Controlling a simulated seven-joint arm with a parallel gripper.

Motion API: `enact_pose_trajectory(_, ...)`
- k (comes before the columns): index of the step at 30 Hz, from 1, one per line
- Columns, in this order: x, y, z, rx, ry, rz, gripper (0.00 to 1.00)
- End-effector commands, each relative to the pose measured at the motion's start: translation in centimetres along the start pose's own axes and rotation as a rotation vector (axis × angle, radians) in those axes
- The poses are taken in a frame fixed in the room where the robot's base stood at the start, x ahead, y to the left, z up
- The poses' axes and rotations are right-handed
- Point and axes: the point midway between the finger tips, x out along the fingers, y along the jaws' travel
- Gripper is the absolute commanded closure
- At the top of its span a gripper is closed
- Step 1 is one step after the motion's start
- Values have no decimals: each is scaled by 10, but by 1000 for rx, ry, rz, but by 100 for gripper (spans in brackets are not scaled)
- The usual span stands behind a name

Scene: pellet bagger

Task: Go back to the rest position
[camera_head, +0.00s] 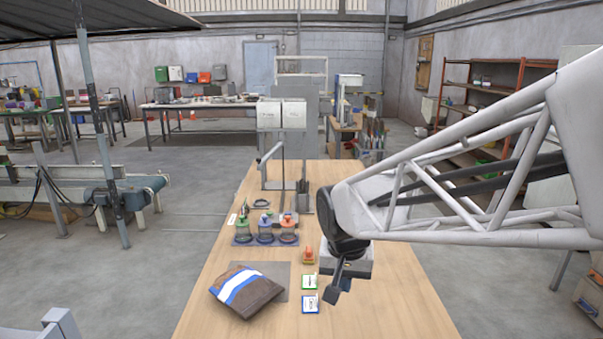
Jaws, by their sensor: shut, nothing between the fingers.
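My gripper (338,290) hangs at the end of my white arm, over the right part of the wooden table (390,310). Its dark fingers point down and to the left and are shut with nothing between them. My arm reaches in from the right edge and hides part of the table's right side.
A brown bag with a blue and white band (246,290) lies on a grey mat (280,276). Jars with green, blue and orange tops (265,232) stand behind it, near an orange item (308,256). A bagging machine (285,150) stands at the far end. The table's front right is clear.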

Motion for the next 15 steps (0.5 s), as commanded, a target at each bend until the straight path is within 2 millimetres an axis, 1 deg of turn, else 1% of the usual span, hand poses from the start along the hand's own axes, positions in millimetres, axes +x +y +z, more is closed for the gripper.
enact_pose_trajectory(1,-7,14,10,-3,5,-3,100)
enact_pose_trajectory(6,-23,51,44,-38,15,-9,100)
enact_pose_trajectory(12,-35,89,88,-80,28,-15,100)
enact_pose_trajectory(15,-39,104,111,-101,34,-17,100)
